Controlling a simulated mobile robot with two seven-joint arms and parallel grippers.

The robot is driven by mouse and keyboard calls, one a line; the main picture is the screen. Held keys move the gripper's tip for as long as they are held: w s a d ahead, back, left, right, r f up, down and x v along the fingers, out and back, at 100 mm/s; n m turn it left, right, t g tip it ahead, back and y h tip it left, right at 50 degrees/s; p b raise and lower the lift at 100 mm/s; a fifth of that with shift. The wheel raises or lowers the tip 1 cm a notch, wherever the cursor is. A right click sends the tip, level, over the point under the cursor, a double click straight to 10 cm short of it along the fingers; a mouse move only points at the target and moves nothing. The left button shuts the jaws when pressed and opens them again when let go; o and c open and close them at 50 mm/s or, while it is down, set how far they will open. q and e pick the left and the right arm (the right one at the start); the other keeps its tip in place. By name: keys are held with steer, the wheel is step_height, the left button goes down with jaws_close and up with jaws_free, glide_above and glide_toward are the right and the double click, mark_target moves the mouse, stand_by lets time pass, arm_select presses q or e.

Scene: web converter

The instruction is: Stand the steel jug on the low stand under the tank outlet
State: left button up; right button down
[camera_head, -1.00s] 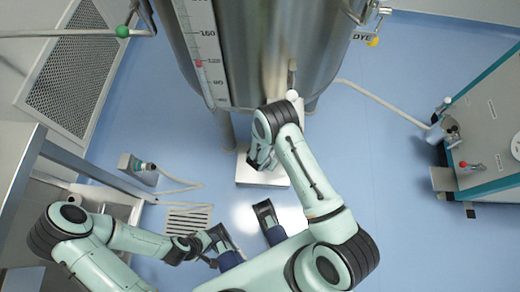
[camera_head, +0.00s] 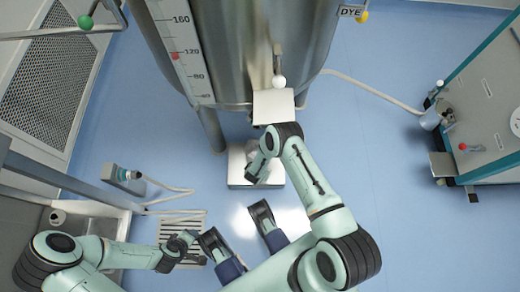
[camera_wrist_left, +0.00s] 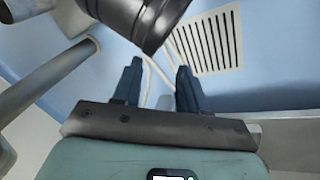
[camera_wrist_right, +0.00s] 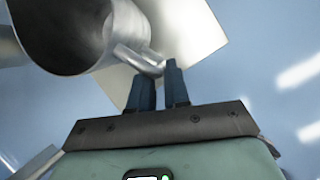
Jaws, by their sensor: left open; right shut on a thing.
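The steel jug (camera_wrist_right: 65,30) fills the upper left of the right wrist view, its dark open mouth showing. My right gripper (camera_wrist_right: 158,82) is shut on its handle (camera_wrist_right: 137,58). In the head view this gripper (camera_head: 257,168) is over the pale low stand (camera_head: 238,175), and my arm hides most of the jug. I cannot tell whether the jug touches the stand. The tank (camera_head: 245,45) rises behind, with an outlet valve (camera_head: 278,65) with a white knob at its front. My left gripper (camera_wrist_left: 158,80) is open and empty, near the floor grate.
A pale square plate (camera_head: 273,105) shows below the outlet knob, just beyond my right wrist. The slotted floor grate (camera_head: 183,222) and a hose (camera_head: 165,188) lie at left. A tank leg (camera_head: 211,130) stands left of the stand. A wheeled cabinet (camera_head: 485,120) is at right; the floor between is clear.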

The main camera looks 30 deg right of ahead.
arm_select(q)
steer(key=shift+w+a+f+b, duration=0.3)
steer(key=shift+f+b, duration=0.1)
steer(key=shift+f, duration=0.15)
steer(key=shift+w+a+f+b, duration=0.3)
steer(key=shift+f+b, duration=0.1)
steer(key=shift+f, duration=0.15)
arm_select(e)
step_height(320, 180, down, 5)
steer(key=shift+r, duration=0.15)
arm_select(q)
steer(key=shift+s, duration=0.1)
arm_select(e)
steer(key=c, duration=1.1)
jaws_free()
arm_select(q)
steer(key=shift+s+f, duration=0.2)
